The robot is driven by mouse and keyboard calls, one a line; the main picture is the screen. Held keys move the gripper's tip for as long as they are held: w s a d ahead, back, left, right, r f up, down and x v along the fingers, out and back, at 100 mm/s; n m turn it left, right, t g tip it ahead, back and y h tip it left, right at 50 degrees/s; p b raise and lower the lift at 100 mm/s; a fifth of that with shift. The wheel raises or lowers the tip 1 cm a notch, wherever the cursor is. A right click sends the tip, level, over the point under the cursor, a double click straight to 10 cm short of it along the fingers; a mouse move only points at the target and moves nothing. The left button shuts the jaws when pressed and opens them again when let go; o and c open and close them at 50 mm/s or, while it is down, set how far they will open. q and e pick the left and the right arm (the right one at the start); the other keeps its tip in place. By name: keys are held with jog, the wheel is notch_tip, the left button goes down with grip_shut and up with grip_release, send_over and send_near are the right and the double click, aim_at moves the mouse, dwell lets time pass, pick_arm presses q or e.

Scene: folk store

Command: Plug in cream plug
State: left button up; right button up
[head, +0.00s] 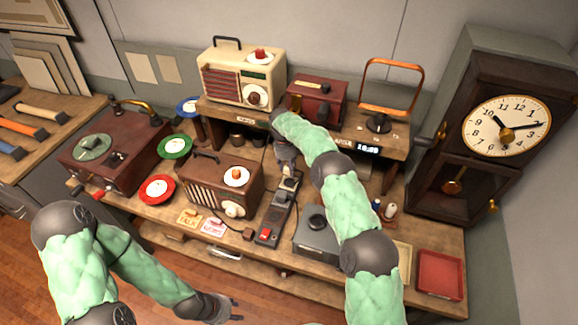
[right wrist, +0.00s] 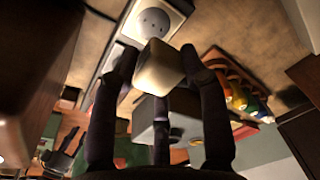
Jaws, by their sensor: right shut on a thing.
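The cream plug (right wrist: 158,68) is a pale block between the dark fingers of my right gripper (right wrist: 158,66), which is shut on it. A round socket (right wrist: 153,21) in a light square plate lies just beyond the plug. I cannot tell whether the plug touches it. In the head view my right gripper (head: 287,168) is over the far end of the dark power strip (head: 274,213), and the plug is largely hidden there. The strip has a red switch near its front end. My left gripper (head: 224,308) is open and empty, low in front of the bench.
A brown radio (head: 222,186) stands left of the strip and a grey box (head: 318,236) right of it. A cream radio (head: 241,78) and a red radio (head: 317,100) sit on the raised shelf. A tall clock (head: 482,140) stands at the right.

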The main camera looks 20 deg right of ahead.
aim_at(290, 183)
jog(key=shift+w+d+f, duration=0.1)
jog(key=shift+d+f, duration=0.05)
jog(key=shift+f, duration=0.05)
dwell(0.3)
jog(key=shift+f+b, duration=0.4)
jog(key=shift+f, duration=0.7)
jog(key=shift+f+b, duration=0.45)
jog(key=shift+f, duration=1.25)
jog(key=shift+b, duration=1.1)
dwell(0.3)
jog(key=shift+f+b, duration=0.55)
jog(key=shift+f, duration=0.05)
jog(key=o, duration=1.2)
jog(key=shift+c, duration=0.2)
jog(key=shift+r, duration=0.1)
